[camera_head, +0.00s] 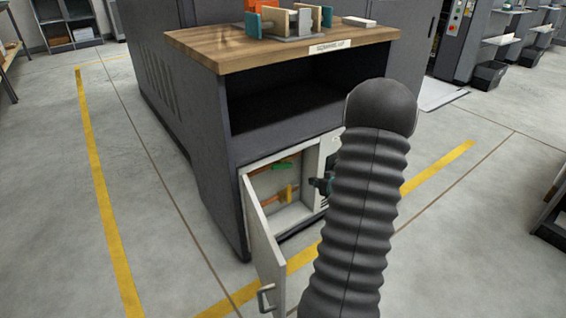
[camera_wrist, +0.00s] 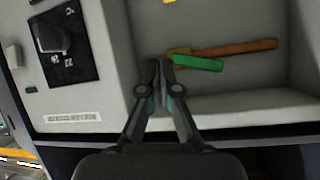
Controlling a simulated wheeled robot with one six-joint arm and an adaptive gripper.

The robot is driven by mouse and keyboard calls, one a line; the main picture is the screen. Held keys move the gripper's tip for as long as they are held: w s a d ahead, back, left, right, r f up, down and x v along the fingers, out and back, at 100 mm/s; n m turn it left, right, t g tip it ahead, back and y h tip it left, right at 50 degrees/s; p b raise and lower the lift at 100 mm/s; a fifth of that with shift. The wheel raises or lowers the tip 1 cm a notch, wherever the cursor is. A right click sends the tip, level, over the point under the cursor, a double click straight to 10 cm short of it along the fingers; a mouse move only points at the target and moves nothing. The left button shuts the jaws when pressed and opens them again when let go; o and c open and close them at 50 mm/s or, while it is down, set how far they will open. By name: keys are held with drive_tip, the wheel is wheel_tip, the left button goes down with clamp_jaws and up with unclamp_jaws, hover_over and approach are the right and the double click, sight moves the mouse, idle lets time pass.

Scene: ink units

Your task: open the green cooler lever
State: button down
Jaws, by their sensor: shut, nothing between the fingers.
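The green lever (camera_head: 283,165) sits on an orange-brown pipe inside the open cabinet compartment. In the wrist view the green lever (camera_wrist: 198,63) lies nearly along the pipe (camera_wrist: 238,48), at a slight angle to it. My gripper (camera_wrist: 160,63) is shut and empty, its tips just left of the lever's left end. I cannot tell whether they touch it. In the head view my gripper (camera_head: 323,185) is at the compartment's right side, mostly hidden behind my dark ribbed arm.
A yellow lever (camera_head: 288,192) sits below the green one. The cabinet door (camera_head: 266,255) hangs open toward the front left. In the wrist view a panel with a black knob (camera_wrist: 50,37) stands left of the compartment wall. A wooden top (camera_head: 250,48) is above.

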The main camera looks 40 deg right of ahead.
sight(281, 166)
drive_tip(key=w+a+r+t+y, duration=0.2)
drive_tip(key=a+r+t+y, duration=0.1)
drive_tip(key=a+r, duration=0.15)
drive_tip(key=r+x, duration=0.1)
drive_tip(key=x, duration=0.9)
drive_tip(key=shift+w+d+b, duration=0.2)
drive_tip(key=shift+d+b, duration=0.2)
drive_tip(key=shift+d, duration=0.05)
drive_tip(key=shift+r, duration=0.15)
